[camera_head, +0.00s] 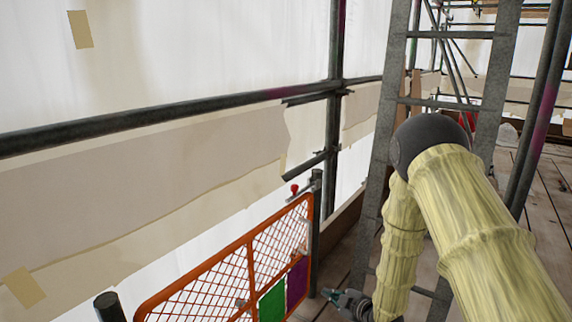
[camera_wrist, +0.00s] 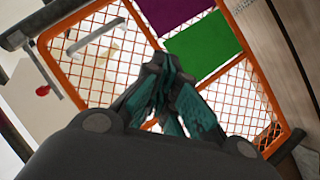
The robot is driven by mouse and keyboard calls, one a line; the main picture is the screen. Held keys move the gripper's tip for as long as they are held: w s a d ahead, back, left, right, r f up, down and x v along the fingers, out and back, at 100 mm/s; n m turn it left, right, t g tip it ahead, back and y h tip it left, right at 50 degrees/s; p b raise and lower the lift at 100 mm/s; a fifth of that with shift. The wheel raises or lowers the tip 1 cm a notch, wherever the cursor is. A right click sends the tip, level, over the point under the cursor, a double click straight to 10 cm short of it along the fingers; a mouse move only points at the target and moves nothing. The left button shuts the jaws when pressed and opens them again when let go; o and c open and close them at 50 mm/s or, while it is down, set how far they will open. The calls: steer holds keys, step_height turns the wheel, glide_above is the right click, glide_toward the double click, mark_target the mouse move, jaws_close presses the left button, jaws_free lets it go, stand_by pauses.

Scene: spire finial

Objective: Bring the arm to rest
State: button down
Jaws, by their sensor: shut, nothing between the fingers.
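My arm, with yellowish bamboo-like links, reaches from the lower right of the head view and bends down in front of a ladder. My gripper (camera_head: 333,294) shows at the bottom of the head view, right of an orange mesh gate. In the wrist view my gripper (camera_wrist: 158,66) has its dark and teal fingers together, with nothing between them. The fingers point toward the orange mesh gate (camera_wrist: 60,52), which has a purple panel (camera_wrist: 172,12) and a green panel (camera_wrist: 204,45). I cannot tell the exact gap between fingertips and gate.
The gate (camera_head: 250,262) stands beside a dark post (camera_head: 316,240) with a red knob (camera_head: 294,188). A grey metal ladder (camera_head: 376,160) rises close behind my arm. Scaffold tubes (camera_head: 170,112) run along white sheeting. Plank flooring (camera_head: 545,220) lies open at the right.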

steer(key=s+d+f+m+g+h, duration=0.25)
steer(key=s+f+m, duration=0.25)
steer(key=s+f, duration=0.55)
steer(key=s+d+f+m+g+h, duration=0.3)
steer(key=s+f, duration=0.4)
steer(key=s, duration=0.7)
steer(key=s+d+f+m+g+h, duration=0.15)
steer(key=s+m+g, duration=0.55)
steer(key=s, duration=1.9)
step_height(320, 180, up, 34)
steer(key=m+t+p, duration=0.1)
steer(key=p, duration=3.4)
steer(key=shift+w+d, duration=0.45)
steer(key=shift+a+f, duration=0.1)
steer(key=shift+f, duration=0.05)
